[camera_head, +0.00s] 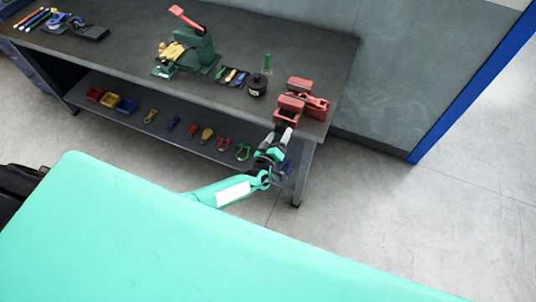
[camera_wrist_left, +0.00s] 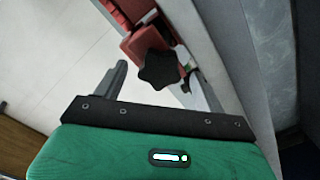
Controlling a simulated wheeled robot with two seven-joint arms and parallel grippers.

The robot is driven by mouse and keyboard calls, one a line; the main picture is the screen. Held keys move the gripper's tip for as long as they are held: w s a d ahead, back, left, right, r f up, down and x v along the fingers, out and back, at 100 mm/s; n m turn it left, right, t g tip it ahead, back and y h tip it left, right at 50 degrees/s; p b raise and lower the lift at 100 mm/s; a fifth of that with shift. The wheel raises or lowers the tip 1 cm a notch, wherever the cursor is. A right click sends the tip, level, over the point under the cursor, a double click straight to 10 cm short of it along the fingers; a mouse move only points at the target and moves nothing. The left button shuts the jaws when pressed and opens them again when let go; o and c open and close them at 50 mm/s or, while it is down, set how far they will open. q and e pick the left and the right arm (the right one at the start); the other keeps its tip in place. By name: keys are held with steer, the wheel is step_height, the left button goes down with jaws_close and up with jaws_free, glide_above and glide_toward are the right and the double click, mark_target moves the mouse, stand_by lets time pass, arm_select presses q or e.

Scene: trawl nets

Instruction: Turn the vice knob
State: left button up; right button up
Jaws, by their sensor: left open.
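The red vice (camera_head: 303,104) is fixed at the right front corner of the dark bench; its red body (camera_wrist_left: 141,42) also shows at the top of the left wrist view. The vice knob (camera_wrist_left: 158,70) is black and star-shaped, and appears between the two grey fingers in the wrist view. My left gripper (camera_head: 281,133) is open just in front of the vice, at the bench's front edge. I cannot tell whether either finger touches the knob. The knob is not clearly visible in the head view. My right gripper is out of view.
A green machine with a red handle (camera_head: 187,18), a black round container (camera_head: 257,85) and a green bottle (camera_head: 267,63) stand on the bench (camera_head: 120,45). The lower shelf (camera_head: 135,125) holds bins and several coloured shackles. Open floor (camera_head: 400,220) lies right of the bench.

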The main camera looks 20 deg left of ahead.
arm_select(q)
steer(key=s, duration=1.3)
steer(key=shift+a, duration=0.35)
steer(key=s+a+f+n+g+y+b, duration=0.1)
steer(key=s+a+f+n+g+b, duration=0.2)
steer(key=f+n, duration=0.5)
steer(key=s+a+f+n+g+y, duration=0.1)
steer(key=s+a+f+n+g, duration=0.1)
steer(key=s+f+n, duration=0.45)
steer(key=s+a+f+n+g+y+b, duration=0.1)
steer(key=s+a+f+n+g+b, duration=0.15)
steer(key=f+n, duration=0.65)
steer(key=s+f+m+g+h+b, duration=0.1)
steer(key=s+f+m+g+b, duration=0.2)
steer(key=s+f+m, duration=0.9)
steer(key=s+f+m+g+h+b, duration=0.1)
steer(key=s+f+m+g+b, duration=0.2)
steer(key=s+f+m+g, duration=0.3)
steer(key=s+f+m, duration=0.3)
steer(key=s+m, duration=0.3)
steer(key=m, duration=0.2)
steer(key=s+d+f+m, duration=0.1)
steer(key=s+f+m, duration=0.1)
steer(key=s+m, duration=0.5)
steer(key=shift+s+f+m+b, duration=0.3)
steer(key=shift+f+m, duration=0.1)
steer(key=shift+m, duration=0.15)
